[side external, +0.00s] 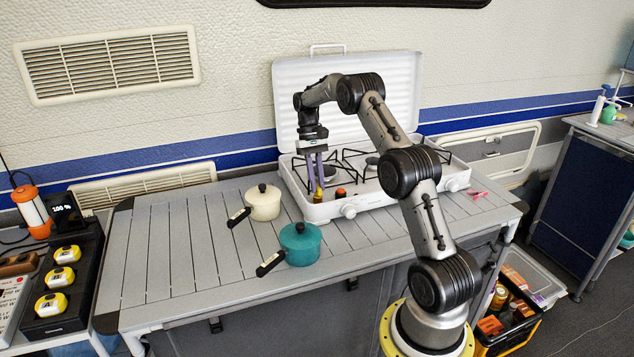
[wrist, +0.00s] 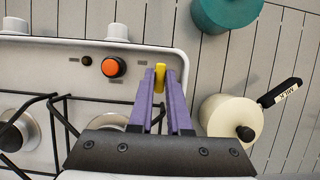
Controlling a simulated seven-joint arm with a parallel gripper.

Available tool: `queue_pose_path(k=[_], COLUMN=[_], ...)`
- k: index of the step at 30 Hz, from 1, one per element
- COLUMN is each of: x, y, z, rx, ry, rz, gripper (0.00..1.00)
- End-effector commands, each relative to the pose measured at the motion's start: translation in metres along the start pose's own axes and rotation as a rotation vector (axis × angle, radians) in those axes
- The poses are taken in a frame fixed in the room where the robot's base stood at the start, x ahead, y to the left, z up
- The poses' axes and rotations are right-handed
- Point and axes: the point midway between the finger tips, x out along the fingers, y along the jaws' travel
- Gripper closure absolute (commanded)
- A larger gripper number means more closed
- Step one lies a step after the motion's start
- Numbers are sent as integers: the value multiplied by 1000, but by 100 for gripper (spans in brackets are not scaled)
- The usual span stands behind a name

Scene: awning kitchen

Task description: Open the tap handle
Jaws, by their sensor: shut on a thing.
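The tap handle (wrist: 160,76) is a small yellow piece at the edge of the white gas stove (wrist: 60,62). In the wrist view it sits between the purple fingertips of my gripper (wrist: 161,80), which is shut on it. In the side view my gripper (side external: 317,182) points down at the stove's front left corner, with the yellow handle (side external: 318,197) at its tips. The tap's body below the handle is hidden.
An orange-red button (side external: 340,192) and white knobs (side external: 348,210) line the stove's front. Black pan supports (wrist: 52,125) stand close to my gripper. A cream pot (side external: 263,203) and a teal pot (side external: 300,244) stand left and in front. The slatted table (side external: 165,245) is clear at left.

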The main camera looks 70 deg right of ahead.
Motion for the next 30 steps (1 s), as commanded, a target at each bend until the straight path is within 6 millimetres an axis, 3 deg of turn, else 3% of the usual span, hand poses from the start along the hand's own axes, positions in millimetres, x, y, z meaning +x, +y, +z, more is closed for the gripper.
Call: queue_pose_path(k=[9, 10, 15, 24, 30], x=[-2, -2, -2, -2, -26], y=[0, 0, 0, 0, 0], z=[0, 0, 0, 0, -1], rx=[-4, -4, -3, -2, -2], ry=[6, 6, 4, 3, 8], rz=[3, 3, 2, 1, 1], gripper=[100, 80, 54, 54, 54])
